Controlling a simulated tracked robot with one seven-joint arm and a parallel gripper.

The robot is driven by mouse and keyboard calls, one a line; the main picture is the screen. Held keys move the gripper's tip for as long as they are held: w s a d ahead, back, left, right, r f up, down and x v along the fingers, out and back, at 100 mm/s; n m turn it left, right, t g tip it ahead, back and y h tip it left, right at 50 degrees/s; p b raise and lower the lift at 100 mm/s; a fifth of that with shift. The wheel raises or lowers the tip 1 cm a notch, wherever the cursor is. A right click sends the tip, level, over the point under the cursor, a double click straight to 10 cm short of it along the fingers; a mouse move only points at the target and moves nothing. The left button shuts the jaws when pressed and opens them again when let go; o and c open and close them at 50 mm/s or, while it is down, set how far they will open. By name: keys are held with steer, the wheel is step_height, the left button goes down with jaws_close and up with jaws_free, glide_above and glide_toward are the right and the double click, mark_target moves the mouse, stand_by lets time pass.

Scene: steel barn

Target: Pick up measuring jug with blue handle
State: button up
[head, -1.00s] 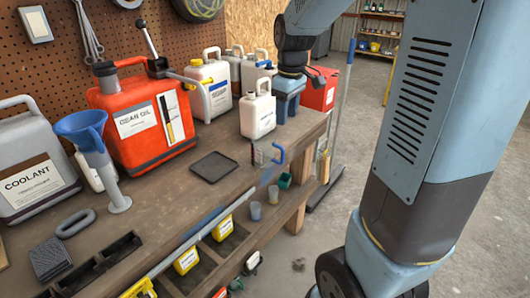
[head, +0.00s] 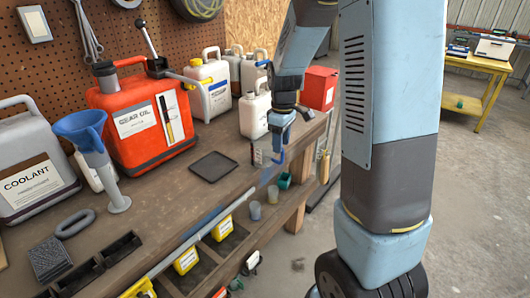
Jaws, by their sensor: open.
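The measuring jug (head: 261,155) is small and clear, with a blue handle on its right side. It stands on the workbench near the front edge, right of a dark square tray. My gripper (head: 279,142) points down just above and at the jug's handle side. It is open, and its fingers overlap the blue handle in the picture. I cannot tell whether they touch it or are around it.
A white jerrycan (head: 255,115) stands close behind the jug. The dark tray (head: 213,167) lies to the left. A red gear oil can (head: 138,125), blue funnel (head: 85,130) and coolant can (head: 32,168) stand further left. Small cups (head: 255,211) sit on the lower shelf.

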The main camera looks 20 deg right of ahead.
mark_target(282, 163)
steer(key=f, duration=0.4)
steer(key=shift+s+d+f, duration=0.15)
steer(key=shift+s, duration=0.2)
steer(key=shift+f, duration=0.6)
jaws_close()
